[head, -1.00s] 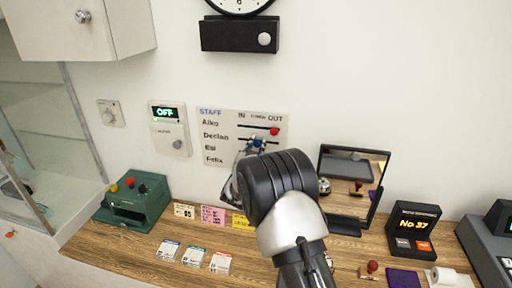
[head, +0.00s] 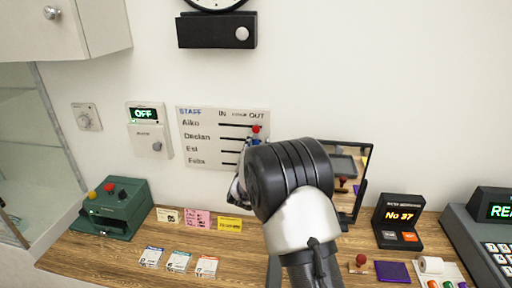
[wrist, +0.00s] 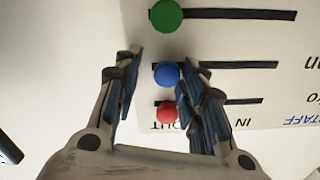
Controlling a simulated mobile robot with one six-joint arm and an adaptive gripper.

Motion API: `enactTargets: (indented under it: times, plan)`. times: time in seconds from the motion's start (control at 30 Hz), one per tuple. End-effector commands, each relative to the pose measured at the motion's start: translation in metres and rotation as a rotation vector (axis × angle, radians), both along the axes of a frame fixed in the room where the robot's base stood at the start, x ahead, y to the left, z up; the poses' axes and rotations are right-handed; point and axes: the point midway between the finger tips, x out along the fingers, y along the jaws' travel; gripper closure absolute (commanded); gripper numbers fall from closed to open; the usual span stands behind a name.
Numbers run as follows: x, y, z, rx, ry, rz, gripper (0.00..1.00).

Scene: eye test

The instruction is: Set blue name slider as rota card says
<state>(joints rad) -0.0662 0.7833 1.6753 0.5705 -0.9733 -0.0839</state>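The white staff board (head: 200,153) hangs on the wall with names at left and IN, a middle label and OUT along the top. The blue slider knob (wrist: 167,74) is at the OUT end of the second row, Declan's. It also shows in the head view (head: 257,141), partly hidden by my arm. My gripper (wrist: 164,58) is open, with its fingers either side of the blue knob; the IN-side finger looks against it, with a gap at the other. Pink (head: 197,219) and yellow (head: 229,224) cards stand on the counter; their writing is too small to read.
The red knob (wrist: 167,111) and green knob (wrist: 167,15) sit close by in neighbouring rows, also at the OUT end. A mirror (head: 352,170) stands right of the board. A green machine (head: 115,207) and several cards stand on the counter.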

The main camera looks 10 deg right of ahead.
Motion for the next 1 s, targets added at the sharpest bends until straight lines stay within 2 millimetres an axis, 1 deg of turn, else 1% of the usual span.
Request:
enactTargets:
  times: [0.33, 0.47, 0.57, 0.8, 0.9, 1.0]
  plan:
    - [-0.001, 0.002, -0.001, 0.0, 0.002, 0.004, 0.57]
    - [-0.01, 0.007, -0.001, -0.001, 0.003, 0.005, 0.57]
    - [-0.026, 0.014, -0.001, 0.0, 0.004, 0.005, 0.57]
    - [-0.075, 0.034, -0.001, 0.001, 0.004, 0.005, 0.57]
    - [-0.091, 0.04, -0.001, -0.001, 0.003, 0.005, 0.57]
    - [-0.102, 0.044, -0.001, 0.0, 0.002, 0.004, 0.57]
